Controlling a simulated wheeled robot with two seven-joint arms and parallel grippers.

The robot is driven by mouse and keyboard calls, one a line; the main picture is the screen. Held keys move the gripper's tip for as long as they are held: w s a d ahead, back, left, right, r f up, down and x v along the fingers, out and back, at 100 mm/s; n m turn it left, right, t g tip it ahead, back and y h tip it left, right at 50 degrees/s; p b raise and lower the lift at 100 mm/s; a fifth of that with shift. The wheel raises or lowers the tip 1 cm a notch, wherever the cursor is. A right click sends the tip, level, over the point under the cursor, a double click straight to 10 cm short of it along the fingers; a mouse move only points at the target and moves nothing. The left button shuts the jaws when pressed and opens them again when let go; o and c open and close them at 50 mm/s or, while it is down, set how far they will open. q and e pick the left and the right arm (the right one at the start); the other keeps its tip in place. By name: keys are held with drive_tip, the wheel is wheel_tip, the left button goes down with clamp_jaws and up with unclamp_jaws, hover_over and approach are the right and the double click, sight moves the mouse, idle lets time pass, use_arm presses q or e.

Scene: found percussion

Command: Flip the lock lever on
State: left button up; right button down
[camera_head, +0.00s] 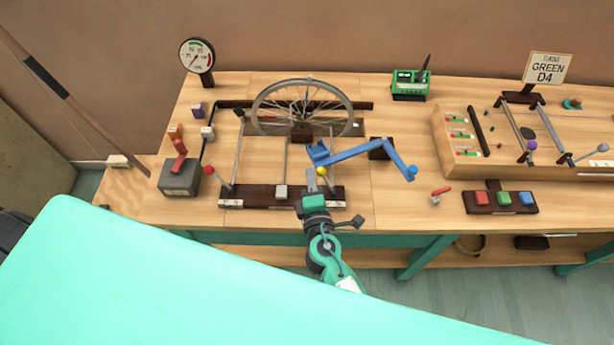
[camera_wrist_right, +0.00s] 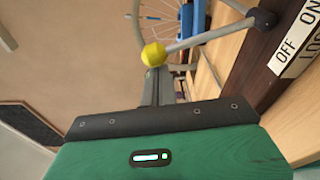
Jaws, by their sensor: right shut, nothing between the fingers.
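The lock lever has a yellow ball knob (camera_head: 322,171) at the right of the dark base rail (camera_head: 260,194), by the bicycle wheel (camera_head: 302,106). In the right wrist view, the yellow knob (camera_wrist_right: 153,54) sits on a grey rod from a dark pivot (camera_wrist_right: 262,20), near a white label reading OFF, ON and LOCK (camera_wrist_right: 287,47). Which setting the lever is at I cannot tell for sure. My right gripper (camera_head: 311,178) is shut and empty, its fingertips (camera_wrist_right: 157,78) close to the knob; contact is unclear. My left gripper is out of view.
A blue crank arm (camera_head: 358,152) stands just above and right of my gripper. A red-knobbed lever (camera_head: 209,170) and a grey box (camera_head: 180,178) are at left. Red, green and blue buttons (camera_head: 503,199) are at right.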

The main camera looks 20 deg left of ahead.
sight(325, 172)
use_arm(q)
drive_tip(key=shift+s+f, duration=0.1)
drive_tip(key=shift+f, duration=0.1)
use_arm(e)
drive_tip(key=shift+d, duration=0.1)
